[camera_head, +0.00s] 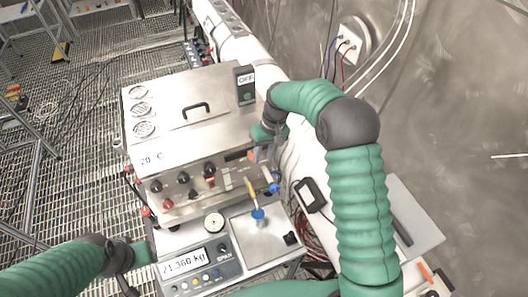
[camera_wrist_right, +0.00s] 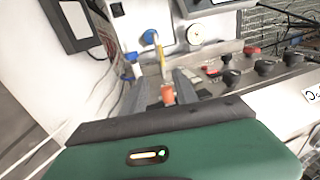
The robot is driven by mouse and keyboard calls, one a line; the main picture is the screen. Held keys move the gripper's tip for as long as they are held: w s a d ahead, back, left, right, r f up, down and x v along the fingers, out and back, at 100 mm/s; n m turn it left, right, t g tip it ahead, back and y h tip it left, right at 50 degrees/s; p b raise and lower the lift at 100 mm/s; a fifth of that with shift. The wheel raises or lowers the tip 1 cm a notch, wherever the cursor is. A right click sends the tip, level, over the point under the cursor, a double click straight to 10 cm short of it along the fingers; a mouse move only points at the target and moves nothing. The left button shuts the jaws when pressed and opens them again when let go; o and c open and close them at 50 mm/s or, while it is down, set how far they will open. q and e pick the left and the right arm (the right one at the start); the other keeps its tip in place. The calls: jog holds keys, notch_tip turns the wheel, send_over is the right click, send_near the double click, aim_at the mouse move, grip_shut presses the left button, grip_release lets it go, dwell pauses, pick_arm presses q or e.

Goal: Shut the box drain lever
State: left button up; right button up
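The steel box (camera_head: 190,120) stands mid-view with a handled lid and a front row of dark and red knobs. A small orange-tipped lever (camera_head: 251,155), apparently the drain lever, is at its right front corner; its orange tip also shows in the right wrist view (camera_wrist_right: 168,95). My right gripper (camera_head: 262,148) is over that corner. In the wrist view its two grey fingers are apart, with the orange tip between them; I cannot tell whether they touch it. My left gripper (camera_head: 132,268) is at lower left, its fingers apart and empty, beside the scale.
A scale (camera_head: 195,268) reading about 21.360 kg is in front of the box. A yellow stick (camera_head: 252,190) with a blue fitting stands over a steel plate. A blue valve (camera_head: 274,187) is near the box corner. The curved metal wall (camera_head: 450,90) bounds the right side.

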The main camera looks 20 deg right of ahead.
jog(key=d+r+b, duration=0.3)
jog(key=r+b, duration=0.1)
jog(key=r, duration=1.2)
jog(key=shift+d+r+b, duration=0.2)
jog(key=shift+b, duration=0.2)
